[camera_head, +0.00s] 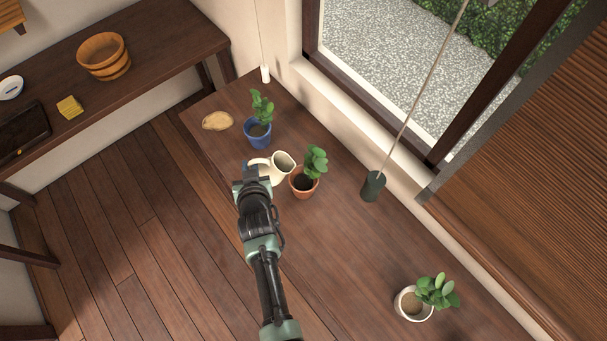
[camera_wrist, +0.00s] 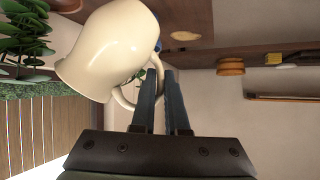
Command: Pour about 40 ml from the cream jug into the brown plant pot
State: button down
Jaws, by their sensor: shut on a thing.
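The cream jug (camera_head: 283,160) is held above the table, tilted, with its open mouth facing right toward the brown plant pot (camera_head: 303,184). The pot stands upright with dark soil and a leafy green plant, just right of and below the jug in the head view. My gripper (camera_head: 252,174) is left of the jug. In the wrist view my gripper's fingers (camera_wrist: 164,100) are shut at the handle of the jug (camera_wrist: 108,50), whose lip points to the lower left of that inverted picture. No stream of liquid is visible, and the jug's contents cannot be made out.
A blue pot (camera_head: 258,137) with a plant stands just behind the jug, near a tan oval dish (camera_head: 217,121). A white pot (camera_head: 408,304) stands front right. A dark cylinder (camera_head: 373,186) hangs on a cord right of the brown pot. The table's middle is clear.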

jog(key=shift+a+f+b, duration=0.25)
jog(key=shift+f+b, duration=0.05)
jog(key=shift+b, duration=0.05)
jog(key=shift+h, duration=0.3)
jog(key=shift+f, duration=0.15)
dwell(1.1)
